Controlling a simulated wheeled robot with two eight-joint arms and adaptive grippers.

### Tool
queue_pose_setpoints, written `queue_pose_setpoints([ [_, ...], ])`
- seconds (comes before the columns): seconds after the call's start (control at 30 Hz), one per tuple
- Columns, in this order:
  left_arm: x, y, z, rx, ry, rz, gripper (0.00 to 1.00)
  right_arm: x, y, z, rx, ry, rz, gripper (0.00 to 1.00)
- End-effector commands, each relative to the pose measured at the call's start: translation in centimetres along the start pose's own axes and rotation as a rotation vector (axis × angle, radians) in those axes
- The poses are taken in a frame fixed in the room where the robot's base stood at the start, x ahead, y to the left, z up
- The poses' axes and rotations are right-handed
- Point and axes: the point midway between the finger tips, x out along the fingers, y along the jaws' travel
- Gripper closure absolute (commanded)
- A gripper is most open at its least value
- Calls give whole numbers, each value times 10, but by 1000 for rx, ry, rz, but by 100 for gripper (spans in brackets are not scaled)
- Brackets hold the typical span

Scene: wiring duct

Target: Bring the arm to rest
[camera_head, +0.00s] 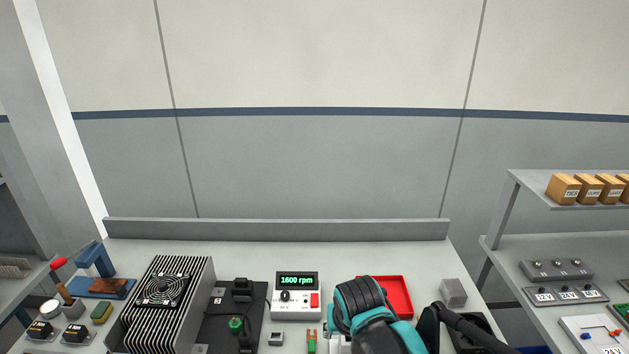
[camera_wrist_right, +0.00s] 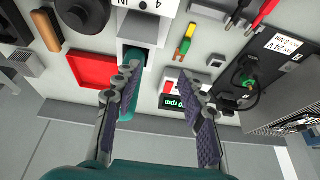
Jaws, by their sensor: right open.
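My right arm (camera_head: 372,316), teal and black, reaches over the front of the bench in the head view, where its fingers are hidden. In the right wrist view my right gripper (camera_wrist_right: 157,76) has its two fingers well apart, with nothing held between the tips. A white box (camera_wrist_right: 131,44) with a teal part inside lies below and beyond the left finger. Whether the teal part belongs to the box, I cannot tell. My left gripper is in neither view.
A red tray (camera_head: 397,294) lies behind my right arm. A controller reading 1600 rpm (camera_head: 296,295), a black panel (camera_head: 230,325) and a finned fan unit (camera_head: 165,300) stand to its left. A grey block (camera_head: 453,292) is to the right. Shelves (camera_head: 560,240) flank the bench. The bench's back strip is clear.

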Motion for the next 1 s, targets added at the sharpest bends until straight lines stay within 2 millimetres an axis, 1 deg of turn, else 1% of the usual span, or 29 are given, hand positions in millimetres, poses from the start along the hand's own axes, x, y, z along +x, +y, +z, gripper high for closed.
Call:
queue_pose_setpoints([
  [0.03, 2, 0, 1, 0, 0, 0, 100, -4, 11, 7, 5, 11, 0, 59],
  [0.17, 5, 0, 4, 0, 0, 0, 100, -15, 38, 26, 7, 50, -4, 59],
  [0.3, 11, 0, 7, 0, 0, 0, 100, -25, 73, 58, 8, 113, -1, 59],
  [0.4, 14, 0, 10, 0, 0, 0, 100, -28, 93, 81, 6, 157, 7, 59],
  [0.5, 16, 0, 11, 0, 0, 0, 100, -28, 105, 97, 2, 190, 16, 59],
  [0.67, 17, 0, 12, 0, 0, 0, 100, -27, 114, 110, -1, 218, 25, 59],
  [1.0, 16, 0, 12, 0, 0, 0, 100, -28, 115, 110, -3, 222, 26, 59],
])
